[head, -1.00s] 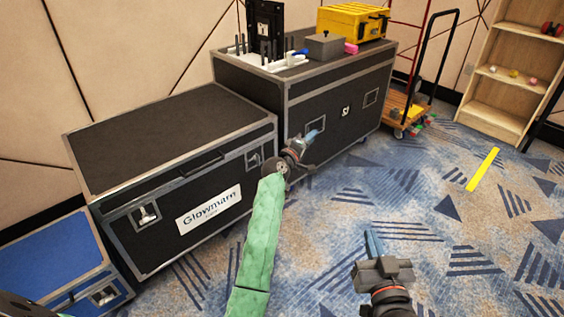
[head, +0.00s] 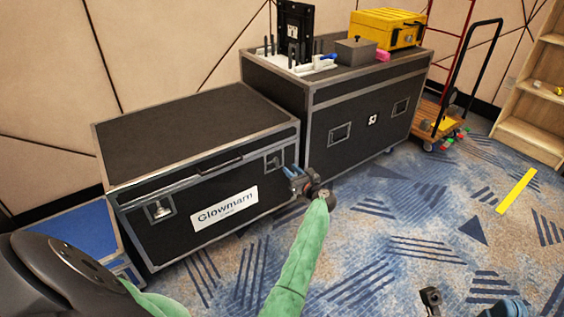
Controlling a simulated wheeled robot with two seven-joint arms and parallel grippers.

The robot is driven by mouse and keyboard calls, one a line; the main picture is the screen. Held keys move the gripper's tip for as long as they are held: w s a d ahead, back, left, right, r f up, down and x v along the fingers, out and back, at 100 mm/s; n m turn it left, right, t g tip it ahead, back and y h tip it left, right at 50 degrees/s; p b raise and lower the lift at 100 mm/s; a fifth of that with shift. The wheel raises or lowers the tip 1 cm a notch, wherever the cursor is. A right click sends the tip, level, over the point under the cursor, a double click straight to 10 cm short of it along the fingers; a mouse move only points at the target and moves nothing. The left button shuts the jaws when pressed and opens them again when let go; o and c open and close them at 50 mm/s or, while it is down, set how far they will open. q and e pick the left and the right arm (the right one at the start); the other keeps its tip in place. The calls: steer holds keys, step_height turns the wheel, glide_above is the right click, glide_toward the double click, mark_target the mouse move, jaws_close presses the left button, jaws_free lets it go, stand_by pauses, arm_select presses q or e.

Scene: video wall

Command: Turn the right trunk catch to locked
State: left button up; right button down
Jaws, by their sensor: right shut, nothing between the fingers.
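The trunk is a black case (head: 205,185) with metal edging and a white Glowmann label. Its right catch (head: 274,159) is a recessed metal plate near the front's right edge; its turn position is too small to read. The left catch (head: 159,210) sits at the front's left end. My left gripper (head: 288,173), on the green-sleeved arm, is just right of and below the right catch. Its fingertips are close to it; I cannot tell whether they touch or how wide they are. My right gripper (head: 430,297) is low over the carpet, cut by the bottom edge, shut and empty.
A taller black case (head: 365,118) stands right of the trunk, with a yellow toolbox (head: 386,29) and a grey box (head: 355,51) on top. A blue case (head: 80,238) stands left. An orange cart (head: 437,118) is further right. Carpet in front is open.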

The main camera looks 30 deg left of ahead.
mark_target(276, 162)
arm_select(q)
steer(key=w+a+n, duration=0.1)
steer(key=w+a, duration=0.1)
steer(key=a, duration=0.5)
steer(key=shift+w+a+n+g+b, duration=0.2)
steer(key=shift+a+n+g+b, duration=0.1)
steer(key=shift+b, duration=0.15)
jaws_close()
